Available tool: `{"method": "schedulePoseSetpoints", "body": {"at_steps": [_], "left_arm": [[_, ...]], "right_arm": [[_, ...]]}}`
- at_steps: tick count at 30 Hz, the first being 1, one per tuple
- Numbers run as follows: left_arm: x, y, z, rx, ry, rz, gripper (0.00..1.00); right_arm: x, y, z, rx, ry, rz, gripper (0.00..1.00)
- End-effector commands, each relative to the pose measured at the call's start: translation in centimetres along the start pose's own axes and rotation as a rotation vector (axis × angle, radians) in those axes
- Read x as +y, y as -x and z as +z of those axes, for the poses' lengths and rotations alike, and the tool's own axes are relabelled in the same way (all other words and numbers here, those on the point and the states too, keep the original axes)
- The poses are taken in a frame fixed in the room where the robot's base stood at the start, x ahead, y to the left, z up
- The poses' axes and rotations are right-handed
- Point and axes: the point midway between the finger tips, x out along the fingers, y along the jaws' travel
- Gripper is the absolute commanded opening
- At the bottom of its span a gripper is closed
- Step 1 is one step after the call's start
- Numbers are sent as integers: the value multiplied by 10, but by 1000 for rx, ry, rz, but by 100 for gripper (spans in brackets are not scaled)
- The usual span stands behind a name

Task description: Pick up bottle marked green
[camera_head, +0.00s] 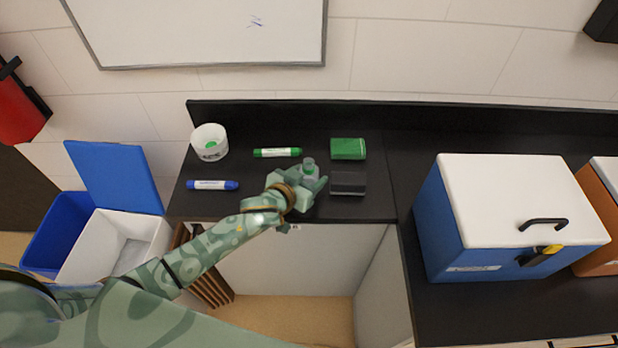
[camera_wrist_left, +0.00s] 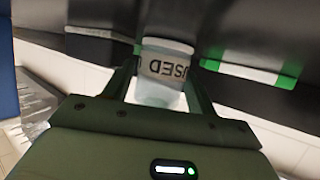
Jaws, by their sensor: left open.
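A small grey-green bottle (camera_head: 309,164) stands upright on the black counter, right at my left gripper (camera_head: 313,180). My left gripper reaches in from the left, and its open fingers hide the bottle's lower part. In the left wrist view, a pale container (camera_wrist_left: 165,68) with a label reading "USED" shows between the fingers. I cannot tell whether it is this bottle. No green mark on the bottle is clear. My right gripper is not in view.
A green block (camera_head: 348,148) and a black block (camera_head: 348,184) lie right of the gripper. A green marker (camera_head: 278,152), a blue marker (camera_head: 212,185) and a white cup (camera_head: 208,138) are left. A blue cooler (camera_head: 440,215) stands right; bins (camera_head: 72,235) stand left.

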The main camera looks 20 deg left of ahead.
Motion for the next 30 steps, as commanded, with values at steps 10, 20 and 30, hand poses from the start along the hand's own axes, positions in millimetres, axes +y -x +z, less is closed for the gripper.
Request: {"method": "schedulePoseSetpoints", "body": {"at_steps": [10,20,30], "left_arm": [[0,-8,0,0,1,0,49],[0,-8,0,0,1,0,24],[0,4,-30,3,0,-1,24]], "right_arm": [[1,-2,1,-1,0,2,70],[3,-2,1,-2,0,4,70],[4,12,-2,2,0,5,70]]}}
